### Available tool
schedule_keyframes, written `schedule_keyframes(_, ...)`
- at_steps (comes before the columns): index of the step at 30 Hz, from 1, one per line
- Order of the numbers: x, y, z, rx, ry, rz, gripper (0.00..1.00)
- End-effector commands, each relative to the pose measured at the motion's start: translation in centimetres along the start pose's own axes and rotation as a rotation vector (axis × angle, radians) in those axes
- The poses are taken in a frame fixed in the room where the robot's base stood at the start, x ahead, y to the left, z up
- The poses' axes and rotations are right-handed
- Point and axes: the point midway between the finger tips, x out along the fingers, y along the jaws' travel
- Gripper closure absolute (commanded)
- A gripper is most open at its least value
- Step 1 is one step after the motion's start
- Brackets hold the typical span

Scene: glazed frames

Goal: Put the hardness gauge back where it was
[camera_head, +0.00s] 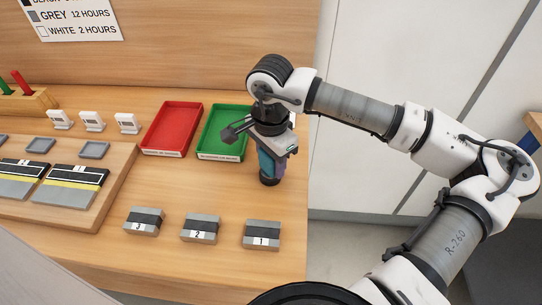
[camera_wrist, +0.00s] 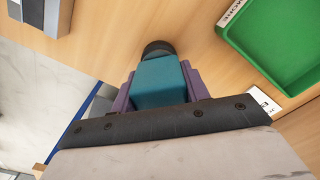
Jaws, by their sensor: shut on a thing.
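The hardness gauge (camera_head: 265,164) has a teal body with a round black end pointing down. My gripper (camera_head: 277,160) is shut on it and holds it roughly upright near the table's right side, just in front of the green tray. In the wrist view the gauge (camera_wrist: 160,82) sits between the purple fingers of my gripper (camera_wrist: 160,88), with its black end beyond them. I cannot tell whether that end touches the table. My gripper hides part of the gauge's upper body.
The green tray (camera_head: 205,150) and red tray (camera_head: 160,153) stand behind. Blocks marked 3 (camera_head: 134,228), 2 (camera_head: 190,235) and 1 (camera_head: 252,242) line the front. A wooden board (camera_head: 112,180) and small white stands (camera_head: 127,124) are left. Bare table lies between blocks and trays.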

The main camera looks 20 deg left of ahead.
Motion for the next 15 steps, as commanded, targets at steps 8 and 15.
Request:
schedule_keyframes(8,0.24,-0.01,-0.02,0.001,0.001,-0.001,0.71)
schedule_keyframes(15,0.25,0.00,-0.01,0.000,0.000,0.000,0.35)
